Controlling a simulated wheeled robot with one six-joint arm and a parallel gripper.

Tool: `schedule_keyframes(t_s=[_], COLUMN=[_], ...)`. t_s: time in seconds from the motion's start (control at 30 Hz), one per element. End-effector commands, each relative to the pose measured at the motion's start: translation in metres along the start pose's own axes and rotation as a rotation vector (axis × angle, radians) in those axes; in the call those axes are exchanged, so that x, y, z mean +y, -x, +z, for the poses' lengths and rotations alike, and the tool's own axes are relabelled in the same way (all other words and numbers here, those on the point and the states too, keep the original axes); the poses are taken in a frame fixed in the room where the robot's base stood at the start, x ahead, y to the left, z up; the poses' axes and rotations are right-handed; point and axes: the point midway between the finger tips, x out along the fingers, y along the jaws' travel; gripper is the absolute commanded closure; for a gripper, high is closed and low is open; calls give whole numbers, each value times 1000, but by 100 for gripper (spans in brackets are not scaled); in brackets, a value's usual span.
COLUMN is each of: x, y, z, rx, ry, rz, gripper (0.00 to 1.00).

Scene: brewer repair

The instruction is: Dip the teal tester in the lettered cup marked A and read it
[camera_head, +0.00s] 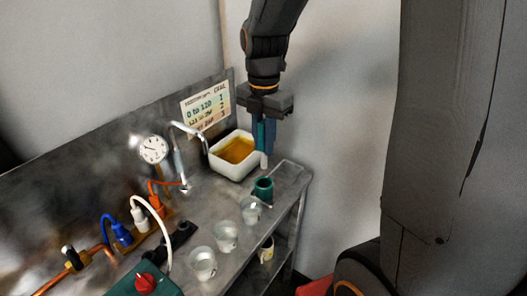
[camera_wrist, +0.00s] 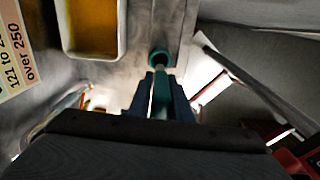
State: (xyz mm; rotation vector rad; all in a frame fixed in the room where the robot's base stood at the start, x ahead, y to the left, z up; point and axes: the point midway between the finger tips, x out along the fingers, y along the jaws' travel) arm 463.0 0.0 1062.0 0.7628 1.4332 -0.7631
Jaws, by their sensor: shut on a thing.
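My gripper (camera_head: 265,138) points down near the right end of the metal bench, beside the white basin. It is shut on the teal tester (camera_wrist: 160,98), whose pale tip (camera_head: 264,161) hangs below the fingers. The dark green holder (camera_head: 263,190) stands on the bench below the gripper; its round opening also shows beyond the tester in the wrist view (camera_wrist: 154,53). Three clear cups stand in a row along the front edge: one near the holder (camera_head: 251,213), a middle one (camera_head: 226,236) and a nearer one (camera_head: 203,265). Their letters are too small to read.
The white basin (camera_head: 216,165) holds amber liquid, under a metal spout. A printed chart (camera_head: 206,107) leans at the back. A gauge (camera_head: 153,149), coloured hoses and a green box with a red knob (camera_head: 145,285) crowd the left. A mug (camera_head: 266,251) sits on the lower shelf.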

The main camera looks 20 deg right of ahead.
Motion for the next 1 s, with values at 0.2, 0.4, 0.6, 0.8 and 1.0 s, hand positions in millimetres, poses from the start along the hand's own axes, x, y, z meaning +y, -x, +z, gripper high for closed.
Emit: schedule_keyframes(t_s=[0.2, 0.4, 0.6, 0.8, 1.0], x=[0, 0, 0, 0, 0], y=[15, 26, 36, 47, 58], z=[0, 0, 0, 0, 0], rx=[-1, 0, 0, 0, -1], ry=[0, 0, 0, 0, 0], rz=[1, 1, 0, 0, 1], gripper=[100, 100, 100, 100, 100])
